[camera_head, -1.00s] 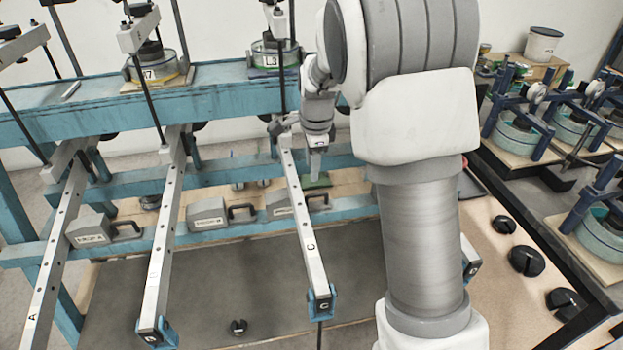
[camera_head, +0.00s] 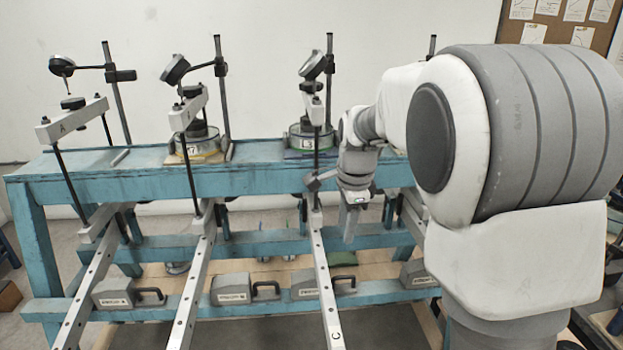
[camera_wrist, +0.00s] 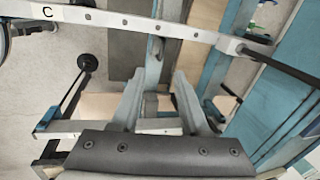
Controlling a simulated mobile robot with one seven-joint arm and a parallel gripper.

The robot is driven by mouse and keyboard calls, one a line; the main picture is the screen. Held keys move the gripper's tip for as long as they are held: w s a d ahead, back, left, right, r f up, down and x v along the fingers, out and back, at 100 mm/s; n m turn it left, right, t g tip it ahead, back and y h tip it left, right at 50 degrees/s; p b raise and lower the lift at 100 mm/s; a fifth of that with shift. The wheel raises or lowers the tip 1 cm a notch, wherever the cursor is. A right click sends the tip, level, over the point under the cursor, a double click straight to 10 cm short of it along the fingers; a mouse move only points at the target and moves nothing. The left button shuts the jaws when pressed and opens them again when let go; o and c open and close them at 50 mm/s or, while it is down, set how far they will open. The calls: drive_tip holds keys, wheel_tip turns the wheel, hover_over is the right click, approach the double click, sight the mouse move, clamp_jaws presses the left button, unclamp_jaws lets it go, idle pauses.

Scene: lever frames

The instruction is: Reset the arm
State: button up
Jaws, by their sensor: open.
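My arm reaches in from the right in the head view. My gripper (camera_head: 350,225) points down just right of the metal lever marked C (camera_head: 326,290), in front of the blue frame beam. In the wrist view the two fingers (camera_wrist: 158,98) stand apart with nothing held between them. Lever C (camera_wrist: 115,20) crosses the top of that view, apart from the fingers. Another metal bar (camera_wrist: 75,128) runs behind the fingers and is partly hidden by the gripper body.
Lever A (camera_head: 85,285) and another lever (camera_head: 195,280) lie to the left. The blue frame (camera_head: 110,172) carries round cells, dial gauges and upright posts. Grey boxes with black handles (camera_head: 230,289) sit on the lower rail. My arm hides much of the right side.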

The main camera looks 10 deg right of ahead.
drive_tip(key=s+r+n+t, duration=0.1)
drive_tip(key=s+r+n, duration=0.3)
drive_tip(key=s, duration=0.3)
drive_tip(key=s+r+n+t, duration=0.1)
drive_tip(key=s+r+n, duration=0.35)
drive_tip(key=s, duration=0.35)
drive_tip(key=s+f+n+t, duration=0.1)
drive_tip(key=s+f+n, duration=0.1)
drive_tip(key=s+n, duration=0.6)
drive_tip(key=s, duration=0.4)
drive_tip(key=shift+f+p, duration=0.2)
drive_tip(key=shift+p, duration=0.15)
drive_tip(key=shift+d+n, duration=0.1)
drive_tip(key=shift+n, duration=0.15)
